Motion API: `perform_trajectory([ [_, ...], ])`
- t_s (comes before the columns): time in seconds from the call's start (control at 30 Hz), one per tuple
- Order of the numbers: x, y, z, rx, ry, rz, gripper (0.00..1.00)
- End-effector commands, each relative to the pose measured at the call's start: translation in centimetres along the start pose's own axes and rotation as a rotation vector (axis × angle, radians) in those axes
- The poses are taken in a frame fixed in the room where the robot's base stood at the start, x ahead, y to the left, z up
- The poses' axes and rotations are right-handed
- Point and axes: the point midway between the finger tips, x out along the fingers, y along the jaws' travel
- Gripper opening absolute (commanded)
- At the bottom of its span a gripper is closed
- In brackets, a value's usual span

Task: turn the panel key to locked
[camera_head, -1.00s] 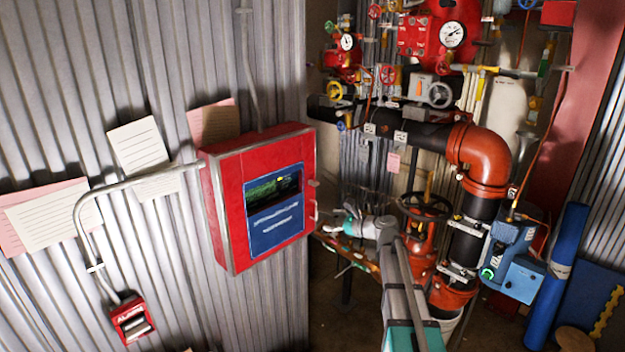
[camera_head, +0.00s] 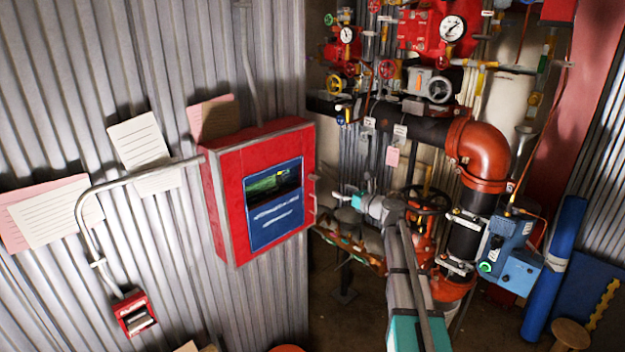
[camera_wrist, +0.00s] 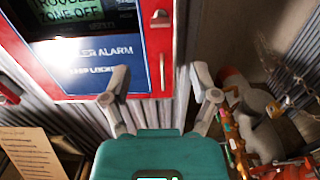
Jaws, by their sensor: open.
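The red alarm panel (camera_head: 230,205) hangs on the corrugated wall, left of my gripper (camera_head: 345,194). In the wrist view the panel (camera_wrist: 182,30) fills the top; its screen (camera_wrist: 80,15) reads "TROUBLE ZONE OFF". A small brass-coloured piece (camera_wrist: 160,20), perhaps the key, sits on its right edge above a thin upright handle (camera_wrist: 162,70). In the head view a small knob (camera_head: 313,178) shows there. I cannot tell which way the key points. My gripper (camera_wrist: 159,78) is open and empty, its fingers spread below the panel's right edge.
A grey conduit (camera_head: 130,176) leads from the panel to a small red alarm box (camera_head: 135,313). Paper notes (camera_head: 145,150) hang on the wall. Orange and black pipes (camera_head: 482,150), a handwheel (camera_head: 428,200) and a blue box (camera_head: 505,255) crowd the right side.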

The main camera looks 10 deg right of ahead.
Motion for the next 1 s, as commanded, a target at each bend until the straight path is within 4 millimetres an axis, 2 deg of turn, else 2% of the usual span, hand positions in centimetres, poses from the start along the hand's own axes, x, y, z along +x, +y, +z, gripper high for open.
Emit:
perform_trajectory([
  [0.27,3.4,-0.1,0.0,-0.001,0.0,0.002,0.77],
  [0.7,10.1,0.0,0.0,-0.001,0.0,0.003,0.77],
  [1.0,12.7,0.1,0.0,-0.001,0.0,0.002,0.77],
])
